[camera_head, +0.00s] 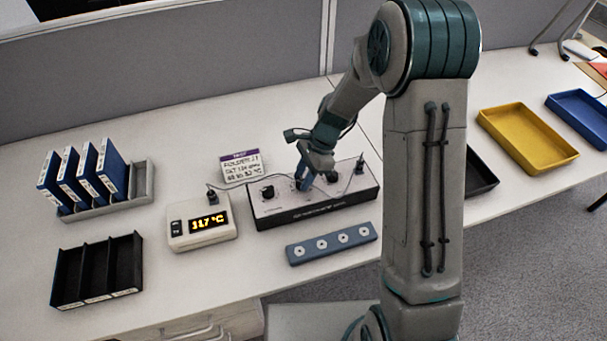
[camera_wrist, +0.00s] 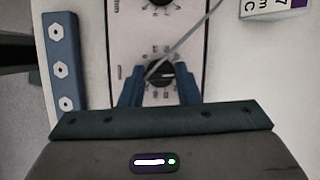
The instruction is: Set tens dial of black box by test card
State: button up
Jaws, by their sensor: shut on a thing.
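The black box (camera_head: 315,206) has a light top panel with several dials and stands mid-table. A black dial (camera_head: 268,192) shows at its left and another (camera_head: 331,177) to the right of my gripper. My gripper (camera_head: 302,183) points down onto the panel between them. In the wrist view my blue fingers (camera_wrist: 160,92) are on both sides of a black dial (camera_wrist: 160,72) with a pale pointer line, shut on it. Its label is not legible. The test card (camera_head: 241,167) stands behind the box; its small print is blurred. Its corner shows in the wrist view (camera_wrist: 275,8).
A meter (camera_head: 202,222) reading about 11.7 °C stands left of the box. A blue strip with several sockets (camera_head: 332,244) lies in front. A thin cable (camera_wrist: 187,37) crosses above the panel.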

jog(key=n, duration=0.2)
jog(key=n+g+h, duration=0.1)
jog(key=n, duration=0.1)
jog(key=shift+w+a+n+p, duration=0.1)
jog(key=shift+w+n+p, duration=0.05)
jog(key=shift+n+p, duration=0.15)
jog(key=n+h, duration=0.1)
jog(key=n, duration=0.1)
jog(key=n+g, duration=0.1)
jog(key=n, duration=0.2)
jog(key=shift+a+n+g+h, duration=0.1)
jog(key=shift+n+g+h, duration=0.2)
jog(key=shift+h, duration=0.1)
jog(key=n+h, duration=0.1)
jog(key=n, duration=0.3)
jog(key=shift+a+n+h, duration=0.15)
jog(key=shift+n+h, duration=0.15)
jog(key=shift+h, duration=0.1)
jog(key=n+h, duration=0.1)
jog(key=n, duration=0.3)
jog(key=shift+a+n+h, duration=0.1)
jog(key=shift+n+h, duration=0.3)
jog(key=o, duration=1)
jog(key=shift+c, duration=0.2)
jog(key=shift+r, duration=0.1)
